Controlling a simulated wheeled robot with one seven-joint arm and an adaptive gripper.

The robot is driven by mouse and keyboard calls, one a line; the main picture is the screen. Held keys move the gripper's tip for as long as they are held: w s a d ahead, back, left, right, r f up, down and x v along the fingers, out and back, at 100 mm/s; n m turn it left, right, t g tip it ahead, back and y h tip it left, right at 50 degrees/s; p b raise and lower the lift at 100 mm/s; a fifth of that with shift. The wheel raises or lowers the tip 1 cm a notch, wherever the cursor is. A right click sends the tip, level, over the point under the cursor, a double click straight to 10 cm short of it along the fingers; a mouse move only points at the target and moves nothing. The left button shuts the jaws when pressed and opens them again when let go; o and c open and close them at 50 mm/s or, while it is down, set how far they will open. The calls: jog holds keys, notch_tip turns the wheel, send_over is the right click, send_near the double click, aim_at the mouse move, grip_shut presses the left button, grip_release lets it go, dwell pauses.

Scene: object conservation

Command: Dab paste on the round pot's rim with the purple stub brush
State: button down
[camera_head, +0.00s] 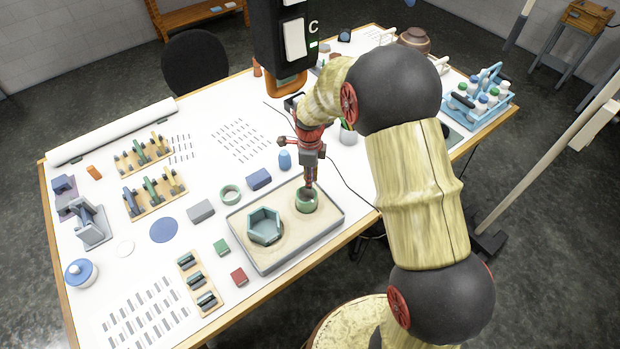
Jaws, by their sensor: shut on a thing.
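A round green pot (307,203) stands in the right part of a sand-filled tray (262,268). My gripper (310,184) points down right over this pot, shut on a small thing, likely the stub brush. The held thing is mostly hidden by the fingers, and its purple colour cannot be made out. Its lower end is at or just above the pot's rim; I cannot tell whether it touches. A grey-green angular pot (265,226) sits beside the round pot in the tray's left part. I cannot make out any paste on the rim.
Brush racks (155,193) stand further left. A blue caddy (478,100) is at the far right.

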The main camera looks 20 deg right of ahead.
aim_at(297, 196)
jog(key=a, duration=0.1)
jog(key=s+a, duration=0.1)
jog(key=a, duration=0.2)
jog(key=shift+s+a, duration=0.3)
jog(key=shift+a, duration=0.1)
dwell(0.5)
jog(key=shift+w+r, duration=0.1)
dwell(0.4)
jog(key=shift+a+f+b, duration=0.25)
jog(key=shift+f+b, duration=0.05)
jog(key=shift+f, duration=0.2)
jog(key=shift+f, duration=0.25)
jog(key=shift+s+f, duration=0.2)
jog(key=shift+s, duration=0.05)
dwell(0.8)
jog(key=shift+d+r, duration=0.1)
